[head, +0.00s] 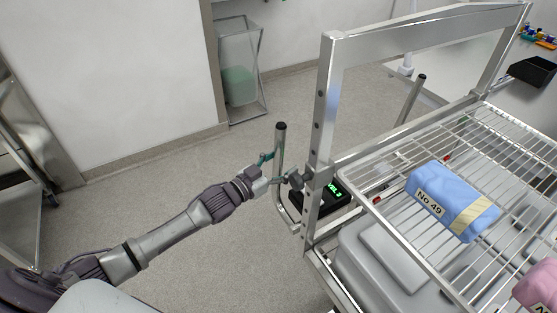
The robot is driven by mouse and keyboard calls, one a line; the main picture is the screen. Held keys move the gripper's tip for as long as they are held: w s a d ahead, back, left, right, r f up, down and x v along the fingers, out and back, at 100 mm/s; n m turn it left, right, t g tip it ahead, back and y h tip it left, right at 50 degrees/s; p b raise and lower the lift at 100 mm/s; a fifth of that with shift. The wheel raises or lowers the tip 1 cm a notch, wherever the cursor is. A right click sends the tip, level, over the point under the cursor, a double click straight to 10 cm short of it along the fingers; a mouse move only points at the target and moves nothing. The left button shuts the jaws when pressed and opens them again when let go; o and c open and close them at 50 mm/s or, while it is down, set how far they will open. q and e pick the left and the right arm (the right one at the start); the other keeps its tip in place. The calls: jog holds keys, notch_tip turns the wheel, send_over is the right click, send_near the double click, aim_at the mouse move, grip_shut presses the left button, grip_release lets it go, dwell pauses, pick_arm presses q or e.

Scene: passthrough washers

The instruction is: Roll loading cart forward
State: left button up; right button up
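The loading cart (326,110) is a silver metal frame with a wire shelf, filling the right side of the head view. An upright handle bar (281,145) with a black cap stands at its near left corner. My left gripper (279,170) is at this bar, with its fingers on either side of it. I cannot tell whether the fingers press on the bar. A second capped bar (413,100) stands further back on the cart. My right gripper is out of view.
A blue pack marked No 49 (452,202) lies on the wire shelf, with a pink pack (540,288) at the right edge. A small black box with a green display (330,194) sits behind the cart post. A clear-sided bin (240,85) stands by the wall. Grey floor (180,185) is open left of the cart.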

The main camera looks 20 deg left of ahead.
pick_arm(q)
jog(key=shift+s+d+r, duration=0.1)
jog(key=shift+s+d, duration=0.3)
jog(key=shift+d, duration=0.15)
jog(key=shift+w, duration=0.25)
jog(key=v, duration=1.2)
